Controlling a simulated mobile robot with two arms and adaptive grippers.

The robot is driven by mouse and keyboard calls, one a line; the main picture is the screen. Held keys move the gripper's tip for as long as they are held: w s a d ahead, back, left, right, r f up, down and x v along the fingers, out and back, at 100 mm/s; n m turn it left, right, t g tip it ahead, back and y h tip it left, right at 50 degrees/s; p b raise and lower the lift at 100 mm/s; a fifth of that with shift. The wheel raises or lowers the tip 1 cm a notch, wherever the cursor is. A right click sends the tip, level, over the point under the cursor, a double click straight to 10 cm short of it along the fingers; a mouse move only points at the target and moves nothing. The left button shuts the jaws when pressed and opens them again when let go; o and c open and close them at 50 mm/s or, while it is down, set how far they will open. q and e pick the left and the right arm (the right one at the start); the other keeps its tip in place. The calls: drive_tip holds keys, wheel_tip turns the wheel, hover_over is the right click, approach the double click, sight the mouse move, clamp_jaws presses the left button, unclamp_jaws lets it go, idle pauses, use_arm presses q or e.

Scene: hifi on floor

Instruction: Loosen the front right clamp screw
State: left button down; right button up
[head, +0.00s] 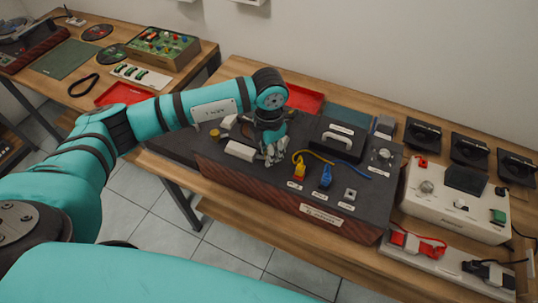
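A dark panel unit (222,160) with a reddish patterned front stands on the wooden bench. I cannot pick out the front right clamp screw for certain. A small square metal fitting (350,194) sits at the panel's front right, and a round metal fitting (382,156) sits behind it. My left gripper (274,155) points down over the middle of the panel, left of a yellow-and-red plug (299,170) and a blue plug (325,177). Its fingers are small here; I cannot tell whether they are open or touching anything. My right gripper is not in view.
A black handled box (337,140) stands at the panel's back. A white block (240,151) lies left of my gripper. A white device (455,205) stands to the right. Red trays (303,98) and another bench (190,62) are behind and left. Tiled floor lies in front.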

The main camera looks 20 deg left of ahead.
use_arm(q)
drive_tip(key=n+b, duration=0.3)
drive_tip(key=n, duration=0.2)
drive_tip(key=shift+f+n, duration=0.1)
drive_tip(key=shift+n, duration=0.2)
drive_tip(key=shift+n+b, duration=0.75)
drive_tip(key=shift+n, duration=1.55)
drive_tip(key=shift+r, duration=0.2)
drive_tip(key=c, duration=1.1)
unclamp_jaws()
wheel_tip(320, 180, up, 12)
drive_tip(key=shift+f, duration=0.1)
